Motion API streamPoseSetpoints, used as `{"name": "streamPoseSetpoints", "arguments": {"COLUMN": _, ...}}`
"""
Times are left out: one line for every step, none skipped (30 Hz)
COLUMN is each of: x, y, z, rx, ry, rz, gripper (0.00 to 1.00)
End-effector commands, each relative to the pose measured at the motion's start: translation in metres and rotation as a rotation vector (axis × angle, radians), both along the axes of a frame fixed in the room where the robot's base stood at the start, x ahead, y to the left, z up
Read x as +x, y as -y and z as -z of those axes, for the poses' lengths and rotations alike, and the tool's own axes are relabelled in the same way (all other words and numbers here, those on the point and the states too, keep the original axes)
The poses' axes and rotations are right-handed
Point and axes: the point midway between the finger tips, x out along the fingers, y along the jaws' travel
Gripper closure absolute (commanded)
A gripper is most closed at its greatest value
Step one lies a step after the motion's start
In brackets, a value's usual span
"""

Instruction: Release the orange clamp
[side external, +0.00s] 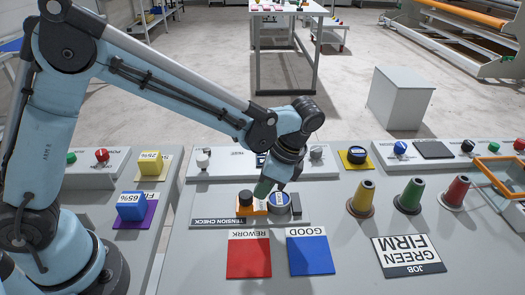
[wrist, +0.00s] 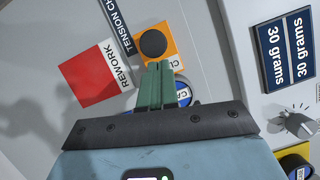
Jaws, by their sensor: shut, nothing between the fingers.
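The orange clamp (side external: 259,211) lies on the plate marked TENSION CHECK (side external: 217,222), with a black knob (side external: 246,198) on it. In the wrist view the clamp (wrist: 170,38) and its round black knob (wrist: 153,43) show beyond my fingertips. My gripper (side external: 262,193) points down over the clamp, beside the knob. Its green fingers (wrist: 159,66) are together and hold nothing. They hide part of the clamp, and I cannot tell whether they touch it. A blue-rimmed round piece with a label (side external: 278,203) sits against the clamp's right side, partly hidden in the wrist view (wrist: 184,93).
A red REWORK square (side external: 249,256) and a blue GOOD square (side external: 310,254) lie in front. Yellow (side external: 362,200), green (side external: 409,198) and red (side external: 455,194) cones stand to the right. A panel with knobs (side external: 222,166) runs behind the plate.

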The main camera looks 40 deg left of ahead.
Motion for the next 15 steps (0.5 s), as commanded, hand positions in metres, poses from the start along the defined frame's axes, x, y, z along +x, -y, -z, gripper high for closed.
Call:
{"name": "streamPoseSetpoints", "arguments": {"x": 0.000, "y": 0.000, "z": 0.000, "rx": 0.000, "ry": 0.000, "rz": 0.000, "gripper": 1.00}}
{"name": "streamPoseSetpoints", "arguments": {"x": 0.000, "y": 0.000, "z": 0.000, "rx": 0.000, "ry": 0.000, "rz": 0.000, "gripper": 1.00}}
{"name": "streamPoseSetpoints", "arguments": {"x": 0.000, "y": 0.000, "z": 0.000, "rx": 0.000, "ry": 0.000, "rz": 0.000, "gripper": 1.00}}
{"name": "streamPoseSetpoints", "arguments": {"x": -0.001, "y": -0.001, "z": 0.000, "rx": 0.000, "ry": 0.000, "rz": 0.000, "gripper": 1.00}}
{"name": "streamPoseSetpoints", "arguments": {"x": -0.002, "y": -0.002, "z": 0.000, "rx": 0.000, "ry": 0.000, "rz": -0.001, "gripper": 1.00}}
{"name": "streamPoseSetpoints", "arguments": {"x": -0.005, "y": -0.005, "z": 0.000, "rx": 0.000, "ry": 0.001, "rz": -0.002, "gripper": 1.00}}
{"name": "streamPoseSetpoints", "arguments": {"x": -0.008, "y": -0.008, "z": -0.001, "rx": 0.000, "ry": 0.000, "rz": -0.002, "gripper": 1.00}}
{"name": "streamPoseSetpoints", "arguments": {"x": -0.011, "y": -0.011, "z": -0.001, "rx": 0.001, "ry": -0.001, "rz": -0.002, "gripper": 1.00}}
{"name": "streamPoseSetpoints", "arguments": {"x": -0.016, "y": -0.016, "z": 0.000, "rx": 0.001, "ry": 0.000, "rz": -0.002, "gripper": 1.00}}
{"name": "streamPoseSetpoints", "arguments": {"x": -0.020, "y": -0.020, "z": -0.001, "rx": 0.001, "ry": 0.000, "rz": -0.001, "gripper": 1.00}}
{"name": "streamPoseSetpoints", "arguments": {"x": -0.023, "y": -0.023, "z": 0.000, "rx": 0.001, "ry": 0.000, "rz": -0.001, "gripper": 1.00}}
{"name": "streamPoseSetpoints", "arguments": {"x": -0.027, "y": -0.027, "z": 0.000, "rx": 0.001, "ry": -0.001, "rz": -0.002, "gripper": 1.00}}
{"name": "streamPoseSetpoints", "arguments": {"x": -0.030, "y": -0.030, "z": 0.000, "rx": 0.001, "ry": 0.000, "rz": -0.003, "gripper": 1.00}}
{"name": "streamPoseSetpoints", "arguments": {"x": -0.032, "y": -0.032, "z": 0.000, "rx": 0.001, "ry": -0.001, "rz": -0.002, "gripper": 1.00}}
{"name": "streamPoseSetpoints", "arguments": {"x": -0.035, "y": -0.035, "z": 0.000, "rx": 0.001, "ry": -0.001, "rz": -0.001, "gripper": 1.00}}
